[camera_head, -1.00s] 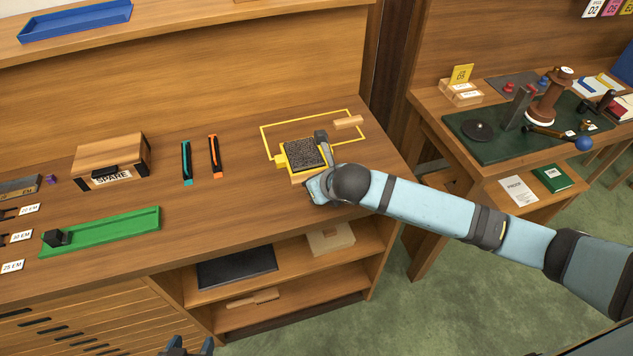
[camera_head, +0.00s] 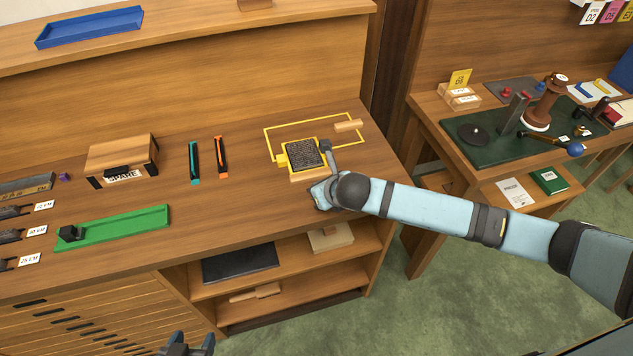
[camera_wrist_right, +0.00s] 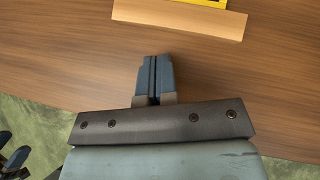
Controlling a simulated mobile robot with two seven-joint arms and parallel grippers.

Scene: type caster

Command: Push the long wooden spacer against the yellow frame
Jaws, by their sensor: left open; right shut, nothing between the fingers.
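The yellow frame (camera_head: 282,160) holds a dark block of type (camera_head: 305,153) on the bench; its edge also shows in the wrist view (camera_wrist_right: 210,2). The long wooden spacer (camera_head: 308,177) lies along the frame's near side. In the wrist view the spacer (camera_wrist_right: 180,18) lies close along the yellow edge; I cannot tell whether they touch all along. My right gripper (camera_wrist_right: 155,60) is shut and empty, its fingertips just short of the spacer's near side. In the head view the right hand partly hides the spacer's near side. My left gripper (camera_head: 187,345) is open at the bottom edge, partly cut off.
A short wooden block (camera_head: 348,125) lies behind, across a yellow outline (camera_head: 310,122) on the bench. A teal bar (camera_head: 194,162), an orange bar (camera_head: 221,158), a green tray (camera_head: 120,227) and a SPARE box (camera_head: 122,160) stand to the left. Bare bench lies between.

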